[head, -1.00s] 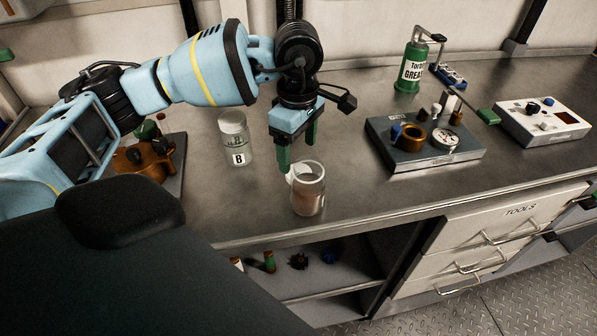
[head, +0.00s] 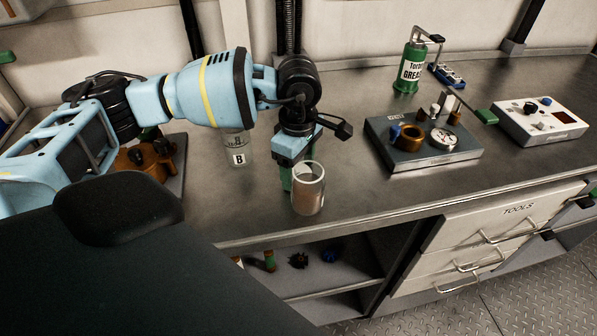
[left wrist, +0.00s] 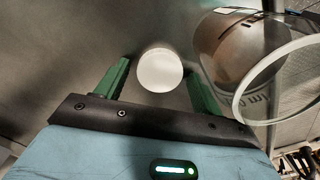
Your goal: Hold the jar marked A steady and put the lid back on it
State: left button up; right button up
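An open glass jar (head: 308,190) with brown contents stands upright near the bench's front edge; no A label is readable on it. In the left wrist view the glass jar (left wrist: 235,50) and its open rim lie at the right. My left gripper (head: 288,178) points down just behind and left of the jar, partly hidden by it. In the left wrist view a white round piece (left wrist: 160,70), which looks like the lid, sits between the open fingers, with gaps on both sides. In the head view it is hidden. My right gripper is not in view.
Jar B (head: 238,155) stands to the left, half hidden by my left arm. A grey gauge box (head: 420,150), a white control box (head: 543,120) and a green grease can (head: 411,68) stand to the right. The bench between the jar and gauge box is clear.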

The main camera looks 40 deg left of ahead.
pick_arm(q)
jog(key=c, duration=0.8)
notch_tip(320, 180, up, 10)
dwell(0.3)
